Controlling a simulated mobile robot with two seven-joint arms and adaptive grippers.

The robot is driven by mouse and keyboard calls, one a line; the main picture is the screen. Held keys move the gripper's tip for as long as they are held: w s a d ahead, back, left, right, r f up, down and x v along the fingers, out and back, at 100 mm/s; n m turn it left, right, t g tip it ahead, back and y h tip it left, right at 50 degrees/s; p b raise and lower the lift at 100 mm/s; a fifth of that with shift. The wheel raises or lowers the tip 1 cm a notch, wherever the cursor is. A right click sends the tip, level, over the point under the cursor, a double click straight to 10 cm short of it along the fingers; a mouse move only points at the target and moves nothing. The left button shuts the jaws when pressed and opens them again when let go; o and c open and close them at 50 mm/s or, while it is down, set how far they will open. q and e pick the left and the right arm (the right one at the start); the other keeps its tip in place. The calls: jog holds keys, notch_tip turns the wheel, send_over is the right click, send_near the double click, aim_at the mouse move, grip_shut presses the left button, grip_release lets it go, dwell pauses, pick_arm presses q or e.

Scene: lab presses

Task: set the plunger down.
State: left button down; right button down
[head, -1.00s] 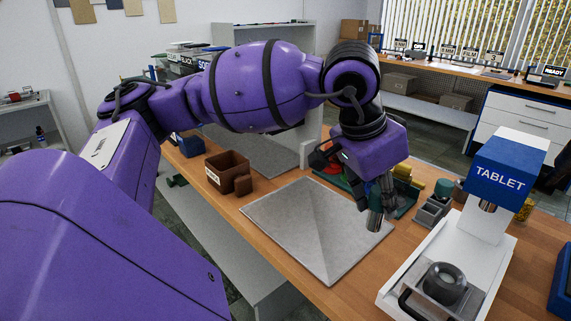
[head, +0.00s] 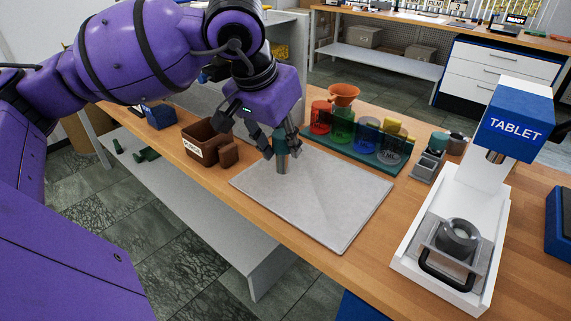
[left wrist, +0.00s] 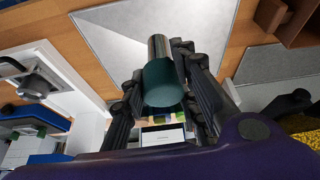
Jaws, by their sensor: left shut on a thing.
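The plunger has a dark teal cap and a metal shaft. In the head view the plunger (head: 282,162) is held upright, low over the back left part of the grey mat (head: 330,215). I cannot tell whether its lower end touches the mat. My left gripper (head: 279,146) is shut on it from above. In the left wrist view the plunger (left wrist: 164,82) sits between the fingers (left wrist: 165,92), its teal end toward the camera and its metal end toward the mat (left wrist: 110,35). My right gripper is not in view.
The white and blue tablet press (head: 463,215) stands right of the mat. A green rack (head: 350,150) with several coloured containers and an orange funnel (head: 343,93) is behind it. A brown bin (head: 205,143) stands left. Most of the mat is clear.

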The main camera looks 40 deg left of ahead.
pick_arm(q)
jog(key=w+a+f, duration=0.2)
jog(key=f, duration=0.1)
jog(key=w+a+f, duration=0.3)
jog(key=f, duration=0.1)
jog(key=w+a+f+p, duration=0.1)
jog(key=w+a+f, duration=0.1)
jog(key=w+f, duration=0.1)
jog(key=shift+a+f, duration=0.3)
jog(key=shift+f, duration=0.5)
jog(key=shift+f, duration=0.2)
jog(key=c, duration=1.4)
grip_release()
jog(key=shift+s, duration=0.1)
jog(key=shift+o, duration=0.2)
